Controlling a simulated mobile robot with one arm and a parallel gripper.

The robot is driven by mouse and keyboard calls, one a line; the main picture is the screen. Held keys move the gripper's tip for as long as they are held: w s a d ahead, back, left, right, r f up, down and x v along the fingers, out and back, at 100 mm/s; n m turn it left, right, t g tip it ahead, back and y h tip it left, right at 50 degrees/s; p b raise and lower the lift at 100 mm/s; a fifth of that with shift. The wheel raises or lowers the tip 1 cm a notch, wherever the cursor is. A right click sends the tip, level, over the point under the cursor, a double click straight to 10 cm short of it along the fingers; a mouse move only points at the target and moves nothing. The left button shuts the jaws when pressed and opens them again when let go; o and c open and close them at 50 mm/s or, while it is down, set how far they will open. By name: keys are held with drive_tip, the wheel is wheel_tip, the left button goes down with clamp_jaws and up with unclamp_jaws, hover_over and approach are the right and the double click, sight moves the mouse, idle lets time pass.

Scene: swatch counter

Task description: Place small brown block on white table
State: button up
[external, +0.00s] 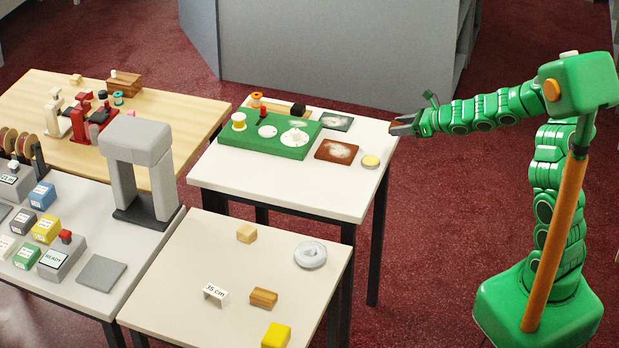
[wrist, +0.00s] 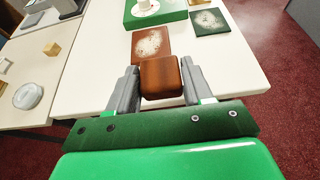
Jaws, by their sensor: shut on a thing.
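My gripper (wrist: 160,80) is shut on a small reddish-brown block (wrist: 160,77), which sits between its two grey fingers in the wrist view. In the external view my gripper (external: 404,124) is at the far right corner of a white table (external: 285,186); the held block is hardly visible there. The white table also fills the middle of the wrist view (wrist: 97,70). On it, a brown swatch with a white patch (external: 337,151) lies just beyond the held block in the wrist view (wrist: 151,42).
A green board (external: 285,146) with spools and white discs and a dark green swatch (external: 336,122) are on the white table.

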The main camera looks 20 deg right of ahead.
drive_tip(key=w, duration=0.1)
drive_tip(key=w+f, duration=0.1)
drive_tip(key=w, duration=0.1)
drive_tip(key=shift+w+a+f, duration=0.15)
drive_tip(key=shift+a+f, duration=0.15)
drive_tip(key=shift+f, duration=0.05)
hover_over(383, 148)
drive_tip(key=shift+f, duration=4.35)
drive_tip(key=shift+f, duration=0.1)
drive_tip(key=o, duration=1)
